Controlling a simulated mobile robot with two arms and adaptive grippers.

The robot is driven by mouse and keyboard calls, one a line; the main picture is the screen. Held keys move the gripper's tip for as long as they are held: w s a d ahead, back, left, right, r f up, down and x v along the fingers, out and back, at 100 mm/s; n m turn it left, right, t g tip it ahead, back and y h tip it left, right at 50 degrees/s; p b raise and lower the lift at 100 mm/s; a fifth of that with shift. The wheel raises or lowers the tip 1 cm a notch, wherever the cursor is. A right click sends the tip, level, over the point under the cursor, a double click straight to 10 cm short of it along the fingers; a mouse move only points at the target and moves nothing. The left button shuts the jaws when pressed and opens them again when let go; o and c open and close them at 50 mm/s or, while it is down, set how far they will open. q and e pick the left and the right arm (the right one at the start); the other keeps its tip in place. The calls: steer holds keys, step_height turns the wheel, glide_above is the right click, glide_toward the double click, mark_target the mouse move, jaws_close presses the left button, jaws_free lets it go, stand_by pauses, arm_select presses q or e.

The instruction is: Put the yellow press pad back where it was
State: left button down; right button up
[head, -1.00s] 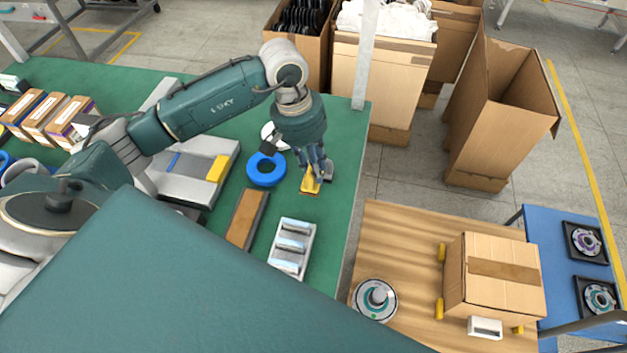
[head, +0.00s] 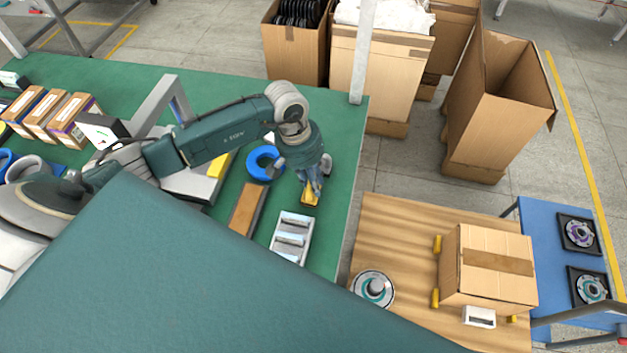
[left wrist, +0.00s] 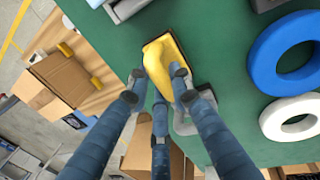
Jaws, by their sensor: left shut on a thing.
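The yellow press pad (head: 311,198) is at the right part of the green table, near its right edge. My left gripper (head: 314,186) is shut on it from above. In the left wrist view the fingers of my left gripper (left wrist: 162,84) close around the curved yellow handle of the press pad (left wrist: 153,48). The pad's flat base is low over the green top; I cannot tell whether it touches. My right gripper is not in view.
A blue ring (head: 262,162) lies left of the gripper, a brown board (head: 246,209) and white tray (head: 291,238) nearer me. A grey piece (head: 327,163) stands just behind the pad. A wooden table (head: 400,230) with a carton (head: 489,270) is at right.

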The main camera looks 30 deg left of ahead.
arm_select(q)
steer(key=c, duration=1.6)
jaws_free()
steer(key=shift+f, duration=0.1)
steer(key=shift+o, duration=0.2)
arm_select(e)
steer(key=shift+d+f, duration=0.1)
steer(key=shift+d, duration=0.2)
arm_select(q)
steer(key=b+v, duration=0.4)
steer(key=v, duration=0.8)
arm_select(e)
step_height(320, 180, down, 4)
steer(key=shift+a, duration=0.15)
arm_select(q)
steer(key=shift+d, duration=0.1)
